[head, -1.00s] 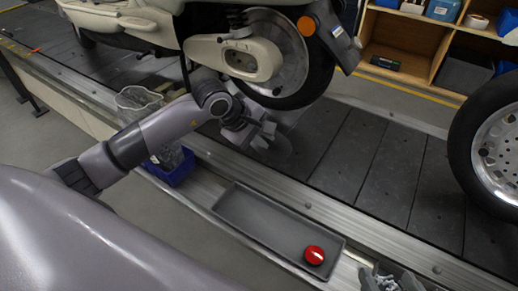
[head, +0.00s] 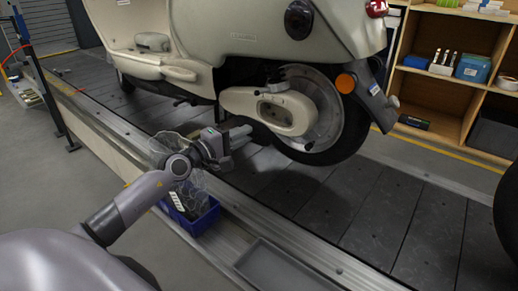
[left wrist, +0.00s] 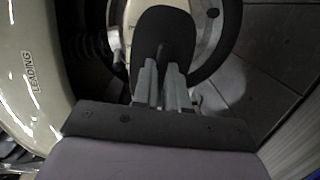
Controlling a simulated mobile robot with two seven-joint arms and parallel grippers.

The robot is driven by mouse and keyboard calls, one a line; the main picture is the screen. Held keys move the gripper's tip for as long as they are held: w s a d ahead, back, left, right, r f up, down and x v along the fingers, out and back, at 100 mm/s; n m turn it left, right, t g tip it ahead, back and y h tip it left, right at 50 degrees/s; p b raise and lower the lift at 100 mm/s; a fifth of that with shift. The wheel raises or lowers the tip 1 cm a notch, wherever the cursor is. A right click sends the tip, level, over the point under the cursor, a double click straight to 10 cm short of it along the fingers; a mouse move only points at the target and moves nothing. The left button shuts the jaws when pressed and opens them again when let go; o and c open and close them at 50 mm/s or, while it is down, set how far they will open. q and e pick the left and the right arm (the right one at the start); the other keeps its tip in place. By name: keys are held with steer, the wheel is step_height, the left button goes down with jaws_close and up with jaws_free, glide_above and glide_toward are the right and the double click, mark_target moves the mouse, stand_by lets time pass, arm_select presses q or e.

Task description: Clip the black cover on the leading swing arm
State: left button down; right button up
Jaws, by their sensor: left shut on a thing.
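My left gripper (head: 240,132) is shut on the black cover (left wrist: 165,32), a dark rounded plate that stands out beyond the fingertips in the left wrist view. In the head view the cover is hard to make out against the dark tyre. The cream swing arm (head: 238,98), with an oval opening, is on the scooter's rear wheel, above and to the right of my left gripper. The gripper is apart from it, low and to the left. A "LEADING" label (left wrist: 31,70) shows on a cream panel in the left wrist view. My right gripper is out of view.
The cream scooter (head: 200,40) stands over the dark slat conveyor (head: 380,205). A blue bin (head: 195,222) with clear wrapping sits below my left wrist. A grey tray (head: 245,262) lies at the bottom edge. A wooden shelf (head: 440,85) is at the back right.

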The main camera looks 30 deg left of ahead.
arm_select(q)
steer(key=a+b+x, duration=0.1)
steer(key=b+x, duration=0.1)
steer(key=x, duration=0.5)
steer(key=shift+w+b, duration=0.4)
steer(key=shift+w, duration=0.15)
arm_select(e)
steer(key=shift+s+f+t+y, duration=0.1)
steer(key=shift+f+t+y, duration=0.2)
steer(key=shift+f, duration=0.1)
arm_select(q)
steer(key=shift+a, duration=0.15)
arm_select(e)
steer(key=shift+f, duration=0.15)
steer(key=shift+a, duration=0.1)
arm_select(q)
steer(key=shift+w+b, duration=0.15)
steer(key=shift+b, duration=0.15)
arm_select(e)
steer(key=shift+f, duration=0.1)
arm_select(q)
steer(key=shift+a+b+x, duration=0.2)
steer(key=shift+b+x, duration=0.55)
steer(key=shift+x, duration=0.3)
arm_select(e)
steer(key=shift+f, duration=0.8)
